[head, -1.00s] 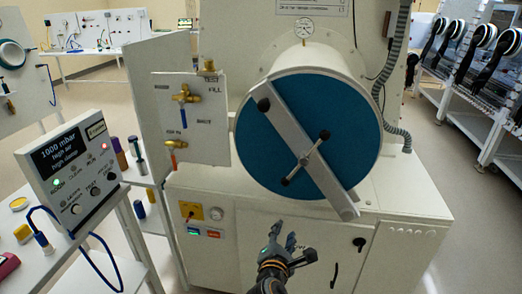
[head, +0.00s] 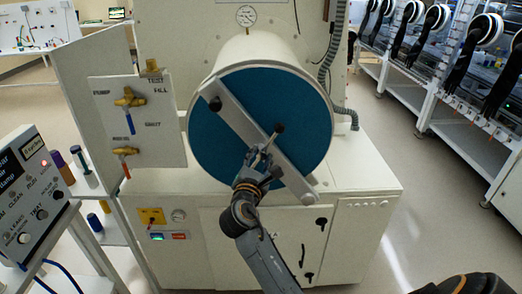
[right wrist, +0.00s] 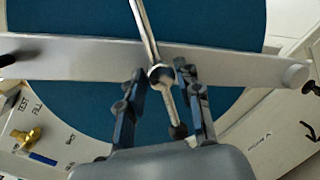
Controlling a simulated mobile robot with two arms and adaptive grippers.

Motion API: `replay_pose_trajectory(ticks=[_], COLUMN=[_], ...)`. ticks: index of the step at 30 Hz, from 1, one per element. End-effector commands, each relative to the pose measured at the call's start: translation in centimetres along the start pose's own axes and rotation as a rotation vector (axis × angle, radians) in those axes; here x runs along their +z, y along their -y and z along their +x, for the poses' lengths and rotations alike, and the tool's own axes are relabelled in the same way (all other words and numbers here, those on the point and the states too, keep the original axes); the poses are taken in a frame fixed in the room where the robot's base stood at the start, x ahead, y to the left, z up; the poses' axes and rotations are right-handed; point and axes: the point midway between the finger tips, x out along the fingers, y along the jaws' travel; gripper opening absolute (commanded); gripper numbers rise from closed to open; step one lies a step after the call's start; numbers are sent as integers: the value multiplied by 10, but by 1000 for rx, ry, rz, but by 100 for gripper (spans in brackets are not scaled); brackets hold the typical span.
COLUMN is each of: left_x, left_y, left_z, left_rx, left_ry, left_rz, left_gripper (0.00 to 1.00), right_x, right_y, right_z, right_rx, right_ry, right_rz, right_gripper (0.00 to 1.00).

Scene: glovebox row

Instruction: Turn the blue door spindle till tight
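The round blue door (head: 215,130) closes the front of a white cylinder in the head view. A pale bar (head: 237,117) crosses it diagonally. The spindle's T-handle (head: 272,138) sits at the middle of the bar, with a dark knob at its upper end. My right gripper (head: 254,160) is at the spindle and hides its lower part. In the right wrist view, the two fingers (right wrist: 161,72) stand apart on either side of the spindle hub and the handle's lower arm (right wrist: 168,103). Gaps show beside the handle arm; contact at the hub is unclear. My left gripper is out of view.
A valve panel (head: 150,148) with brass valves stands left of the door. A control box (head: 40,190) is at the left edge. A gauge (head: 246,16) is above the cylinder. Floor (head: 420,220) is clear at the right.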

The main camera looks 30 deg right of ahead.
Motion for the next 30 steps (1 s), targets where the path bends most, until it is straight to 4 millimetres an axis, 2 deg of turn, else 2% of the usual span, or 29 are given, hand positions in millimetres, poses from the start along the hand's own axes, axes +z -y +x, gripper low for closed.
replay_pose_trajectory(ticks=[6, 15, 20, 30], left_x=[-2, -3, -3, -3], left_y=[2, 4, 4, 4], left_z=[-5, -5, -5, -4], left_rx=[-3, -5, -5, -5], left_ry=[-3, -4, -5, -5], left_rz=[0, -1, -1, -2], left_gripper=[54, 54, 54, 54], right_x=[0, -1, -1, -1], right_y=[0, 0, 0, 0], right_z=[18, 20, 20, 20], right_rx=[0, 0, 0, 0], right_ry=[-1, -1, -1, -2], right_rz=[1, 1, 0, 2], right_gripper=[34, 34, 2, 0])
